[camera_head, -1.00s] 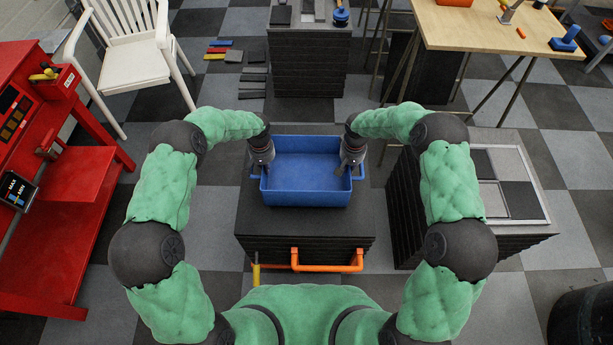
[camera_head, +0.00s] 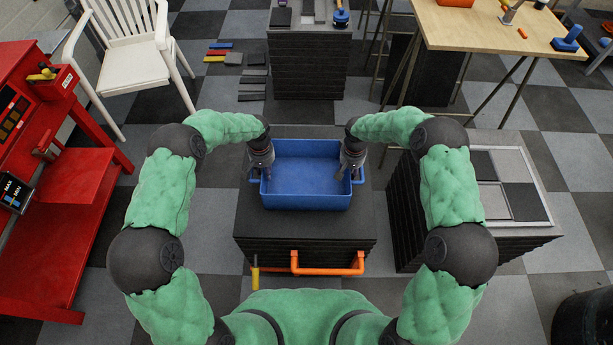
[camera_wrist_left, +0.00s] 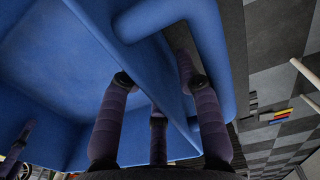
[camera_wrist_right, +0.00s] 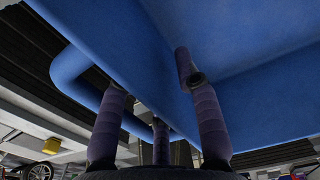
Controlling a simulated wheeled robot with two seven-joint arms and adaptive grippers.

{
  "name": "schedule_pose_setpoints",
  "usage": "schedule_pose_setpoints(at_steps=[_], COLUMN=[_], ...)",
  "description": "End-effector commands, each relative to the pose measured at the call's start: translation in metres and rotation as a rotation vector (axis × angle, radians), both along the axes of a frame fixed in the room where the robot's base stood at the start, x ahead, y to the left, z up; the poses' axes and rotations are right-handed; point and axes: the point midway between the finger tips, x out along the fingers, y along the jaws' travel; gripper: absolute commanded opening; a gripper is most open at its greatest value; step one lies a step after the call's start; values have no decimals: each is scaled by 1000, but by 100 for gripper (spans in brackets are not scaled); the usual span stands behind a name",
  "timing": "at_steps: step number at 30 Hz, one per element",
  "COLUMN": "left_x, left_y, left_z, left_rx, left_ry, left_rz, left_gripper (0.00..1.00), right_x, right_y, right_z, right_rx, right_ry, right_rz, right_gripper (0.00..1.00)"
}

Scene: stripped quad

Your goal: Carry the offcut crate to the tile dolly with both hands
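The offcut crate (camera_head: 306,199) is a blue, open-topped box with a side handle at each end. It looks empty and is over a dark stack with an orange handle; whether it touches the stack cannot be told. My left gripper (camera_head: 262,174) is at its left end, fingers spread around the wall and handle, also in the left wrist view (camera_wrist_left: 155,80). My right gripper (camera_head: 349,174) is at the right end, fingers likewise spread around the wall and handle in the right wrist view (camera_wrist_right: 150,80). I cannot tell which stack is the tile dolly.
The dark stack (camera_head: 305,228) has an orange handle (camera_head: 328,270) in front. A framed tile stack (camera_head: 540,236) stands close on the right. Another dark stack (camera_head: 307,65) is behind. A red bench (camera_head: 85,230) and white chair (camera_head: 135,65) are left, a wooden table (camera_head: 480,28) back right.

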Motion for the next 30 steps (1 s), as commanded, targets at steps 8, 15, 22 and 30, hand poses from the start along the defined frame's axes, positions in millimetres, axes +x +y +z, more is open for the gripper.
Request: schedule_pose_setpoints(at_steps=[8,15,22,30], left_x=[2,1,1,0], left_y=[0,0,-1,0], left_z=[52,93,111,113], left_rx=[-1,-1,0,0], left_ry=[-6,-3,-2,-1], left_rz=[0,0,-1,-1], left_gripper=[34,34,34,34], right_x=[0,0,0,1], right_y=[0,0,0,0], right_z=[0,0,1,33], right_rx=[0,0,0,0], right_ry=[0,0,0,-5], right_rz=[0,0,0,1], right_gripper=[34,34,34,34])
